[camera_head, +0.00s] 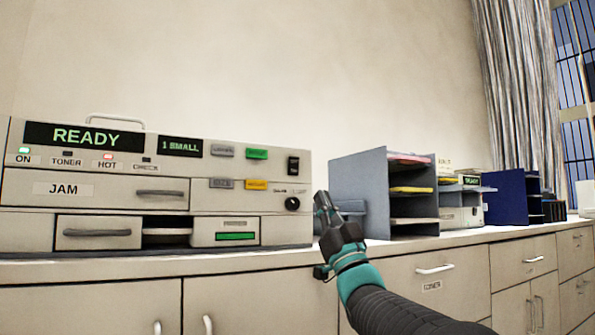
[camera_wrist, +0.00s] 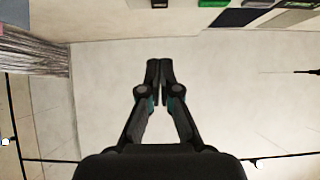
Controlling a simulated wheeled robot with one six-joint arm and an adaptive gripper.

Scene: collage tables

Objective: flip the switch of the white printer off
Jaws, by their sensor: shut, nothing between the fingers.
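A large white printer (camera_head: 150,205) stands on the counter at the left of the head view, with a lit READY display (camera_head: 84,136). A black rocker switch (camera_head: 293,165) sits at the upper right of its front panel, above a black knob (camera_head: 292,203). My gripper (camera_head: 321,200) is just right of the printer's right edge, lower than the switch and pointing upward. Its fingers are together and empty, also in the wrist view (camera_wrist: 158,66). The switch cannot be made out in the wrist view.
A blue-grey paper sorter (camera_head: 360,182) stands right of my gripper. Beyond it are a smaller white machine (camera_head: 460,216) and a dark blue organizer (camera_head: 508,205). Cabinets and drawers (camera_head: 260,303) run below the counter. The wall above is clear.

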